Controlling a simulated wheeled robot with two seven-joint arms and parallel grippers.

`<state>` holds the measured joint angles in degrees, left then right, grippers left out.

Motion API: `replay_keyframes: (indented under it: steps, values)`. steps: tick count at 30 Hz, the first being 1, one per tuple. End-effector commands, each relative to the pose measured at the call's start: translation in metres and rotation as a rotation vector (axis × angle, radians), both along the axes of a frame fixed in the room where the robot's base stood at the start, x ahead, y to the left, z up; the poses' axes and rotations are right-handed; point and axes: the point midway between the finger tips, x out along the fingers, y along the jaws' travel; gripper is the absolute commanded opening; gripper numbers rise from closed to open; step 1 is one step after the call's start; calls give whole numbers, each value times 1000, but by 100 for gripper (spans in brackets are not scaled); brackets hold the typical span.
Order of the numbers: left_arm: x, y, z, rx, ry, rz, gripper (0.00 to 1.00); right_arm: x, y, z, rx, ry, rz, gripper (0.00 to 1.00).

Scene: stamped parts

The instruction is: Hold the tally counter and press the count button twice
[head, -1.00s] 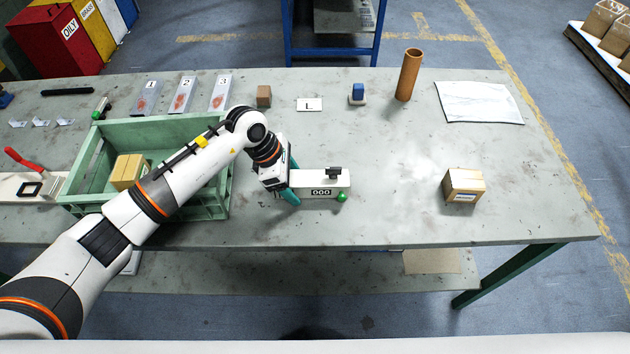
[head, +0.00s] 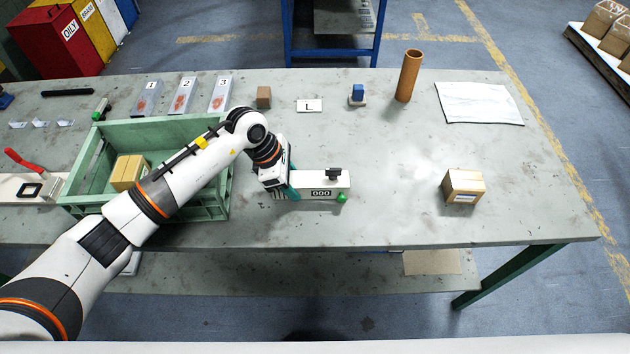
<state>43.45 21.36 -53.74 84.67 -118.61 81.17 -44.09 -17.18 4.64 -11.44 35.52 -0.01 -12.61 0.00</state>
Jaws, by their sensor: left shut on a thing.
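The tally counter (head: 334,182) is a light box on the bench, right of the middle of my left arm's reach. Its front window reads 000. A black knob stands on its top, and a green button (head: 341,198) sits at its lower right front. My left gripper (head: 292,182) is at the counter's left end, with its teal fingers closed on that end. The fingers hide the counter's left edge. My right gripper is not in view.
A green crate (head: 215,206) with a carton inside stands left, under my left arm. A small carton (head: 463,186) sits right.

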Motion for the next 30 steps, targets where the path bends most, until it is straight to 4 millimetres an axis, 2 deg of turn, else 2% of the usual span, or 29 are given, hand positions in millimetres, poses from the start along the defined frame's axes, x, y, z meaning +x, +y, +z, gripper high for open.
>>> replay_keyframes:
  steps: [9,23,30]
  values:
    - [0,0,0,1,-1,0,14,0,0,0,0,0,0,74]
    - [0,0,0,1,-1,0,14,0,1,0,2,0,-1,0]
    - [0,0,0,1,-1,0,14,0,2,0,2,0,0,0]
